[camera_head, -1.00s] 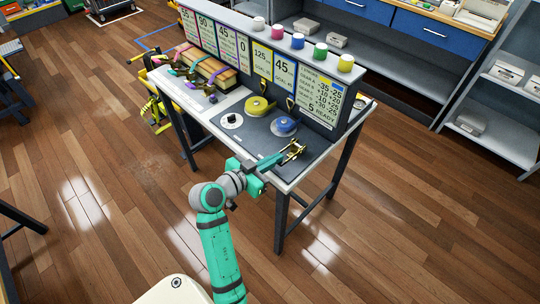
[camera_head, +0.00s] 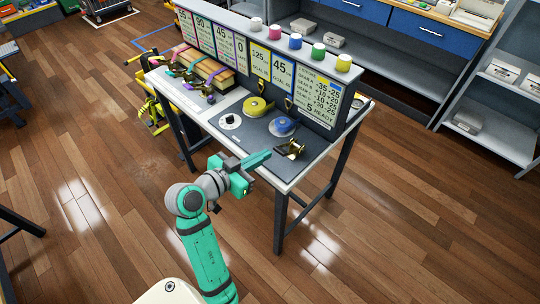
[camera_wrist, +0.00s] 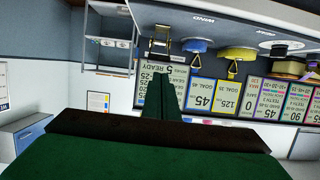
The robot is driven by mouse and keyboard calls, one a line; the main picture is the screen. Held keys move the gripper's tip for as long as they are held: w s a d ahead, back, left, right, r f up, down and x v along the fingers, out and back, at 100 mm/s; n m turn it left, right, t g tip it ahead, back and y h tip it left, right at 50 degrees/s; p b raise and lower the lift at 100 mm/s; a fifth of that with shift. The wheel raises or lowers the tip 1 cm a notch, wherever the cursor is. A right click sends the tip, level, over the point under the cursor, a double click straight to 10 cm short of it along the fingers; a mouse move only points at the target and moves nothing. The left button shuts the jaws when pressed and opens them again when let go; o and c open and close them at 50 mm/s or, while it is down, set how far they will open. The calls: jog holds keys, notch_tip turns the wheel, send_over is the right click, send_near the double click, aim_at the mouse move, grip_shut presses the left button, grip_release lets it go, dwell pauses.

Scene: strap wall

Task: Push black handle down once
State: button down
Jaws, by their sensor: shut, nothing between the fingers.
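A brass-coloured ratchet with dark parts (camera_head: 290,149) sits at the front right of the grey worktop. In the wrist view the ratchet (camera_wrist: 160,40) shows upside down, beyond my fingertips. It is too small to tell the black handle's exact angle. My green gripper (camera_head: 268,155) is shut and empty at the table's front edge, just left of the ratchet, with a small apparent gap. In the wrist view my fingers (camera_wrist: 160,88) are together and point towards the table and its board.
An upright board with number cards (camera_head: 322,98) closes the back. Several coloured jars stand on its top.

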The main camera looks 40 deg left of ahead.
jog(key=v, duration=0.5)
jog(key=shift+s+r, duration=0.25)
jog(key=shift+s, duration=0.1)
jog(key=c, duration=2.5)
grip_release()
